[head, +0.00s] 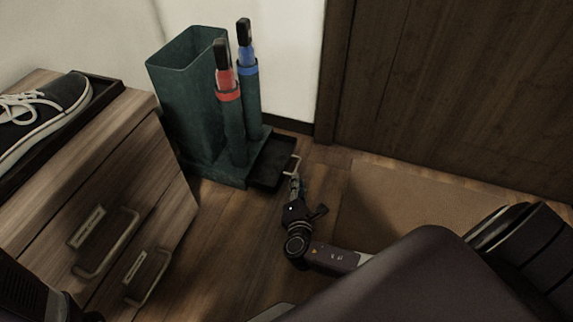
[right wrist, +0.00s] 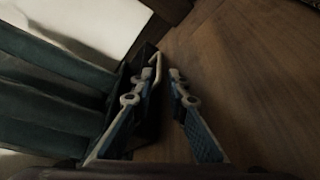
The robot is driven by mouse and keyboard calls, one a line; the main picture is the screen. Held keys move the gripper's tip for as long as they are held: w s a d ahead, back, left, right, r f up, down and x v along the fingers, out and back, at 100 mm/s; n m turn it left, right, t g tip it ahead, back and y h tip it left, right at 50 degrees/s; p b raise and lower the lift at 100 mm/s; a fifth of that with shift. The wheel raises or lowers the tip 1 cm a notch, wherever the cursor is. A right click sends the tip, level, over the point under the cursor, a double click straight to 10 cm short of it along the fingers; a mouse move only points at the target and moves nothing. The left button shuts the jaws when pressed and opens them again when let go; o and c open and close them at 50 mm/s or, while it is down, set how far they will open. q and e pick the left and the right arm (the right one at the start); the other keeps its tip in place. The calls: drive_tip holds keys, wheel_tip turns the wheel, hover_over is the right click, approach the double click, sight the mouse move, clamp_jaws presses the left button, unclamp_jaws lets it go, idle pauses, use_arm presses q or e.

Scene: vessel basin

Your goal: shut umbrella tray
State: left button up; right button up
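The green umbrella stand (head: 190,100) stands against the wall, with two umbrellas, one red-banded (head: 229,95) and one blue-banded (head: 248,70), in its tubes. Its dark umbrella tray (head: 270,172) sticks out at the base on the right, pulled open. The pale tray handle (head: 293,165) is at the tray's outer end. My right gripper (head: 297,186) is low by the floor, just in front of the handle. In the right wrist view its fingers (right wrist: 158,78) are apart, with the handle (right wrist: 156,68) at the gap between the tips; contact is unclear. My left gripper does not show.
A wooden cabinet (head: 150,165) with drawer handles stands at the left, with a shoe (head: 45,110) on a dark tray on top. A brown mat (head: 400,205) lies before the dark door (head: 450,80). The wooden floor (head: 235,235) between cabinet and mat is clear.

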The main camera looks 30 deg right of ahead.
sight(297, 167)
drive_tip(key=shift+w+f, duration=0.3)
drive_tip(key=shift+w+d+b, duration=0.2)
drive_tip(key=shift+w+b, duration=0.1)
drive_tip(key=b+x, duration=0.3)
drive_tip(key=x, duration=0.2)
drive_tip(key=shift+w+d+f+b, duration=0.15)
drive_tip(key=shift+w+d+b, duration=0.1)
drive_tip(key=shift+w+b, duration=0.1)
drive_tip(key=shift+w+d, duration=0.25)
drive_tip(key=shift+w, duration=0.15)
drive_tip(key=shift+c, duration=0.4)
clamp_jaws()
